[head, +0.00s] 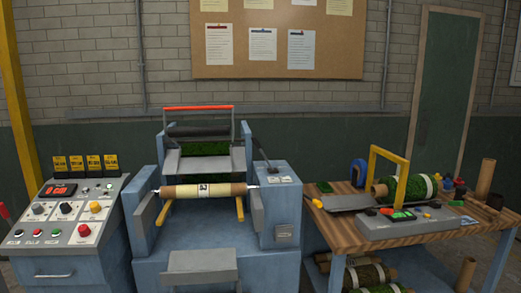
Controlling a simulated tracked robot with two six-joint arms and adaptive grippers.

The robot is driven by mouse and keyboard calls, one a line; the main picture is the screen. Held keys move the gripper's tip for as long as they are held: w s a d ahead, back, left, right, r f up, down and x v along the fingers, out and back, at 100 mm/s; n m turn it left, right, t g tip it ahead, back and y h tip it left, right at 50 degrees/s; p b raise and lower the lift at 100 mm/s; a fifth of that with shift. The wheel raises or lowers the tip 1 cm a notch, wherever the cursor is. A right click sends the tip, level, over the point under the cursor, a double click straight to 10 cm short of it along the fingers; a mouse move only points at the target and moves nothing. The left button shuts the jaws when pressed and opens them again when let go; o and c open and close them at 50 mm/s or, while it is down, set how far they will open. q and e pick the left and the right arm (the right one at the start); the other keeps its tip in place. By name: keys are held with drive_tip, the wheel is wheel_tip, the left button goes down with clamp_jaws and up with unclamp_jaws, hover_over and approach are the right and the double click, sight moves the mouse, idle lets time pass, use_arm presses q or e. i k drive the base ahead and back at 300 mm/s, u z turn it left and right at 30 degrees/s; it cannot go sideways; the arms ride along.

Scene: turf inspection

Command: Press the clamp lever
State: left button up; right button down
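The blue turf machine (215,262) stands in the middle of the head view. A thin dark lever (260,151) rises tilted from the housing on its right side; it looks like the clamp lever, though no readable label confirms this. A red-topped bar (198,108) spans the upper frame above a dark roller. Green turf (205,164) shows behind and below a grey plate. A brown cardboard roll (205,191) with a pale label lies across the front. Neither of my grippers is in view, and nothing touches the lever.
A control console (72,215) with a red display, knobs and buttons stands at the left. A wooden-topped workbench (400,235) at the right carries a turf roll (410,189), a yellow frame and a grey control box. A cork board hangs on the wall.

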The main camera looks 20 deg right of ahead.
sight(253, 138)
drive_tip(key=z, duration=0.05)
drive_tip(key=i, duration=1)
drive_tip(key=u, duration=0.05)
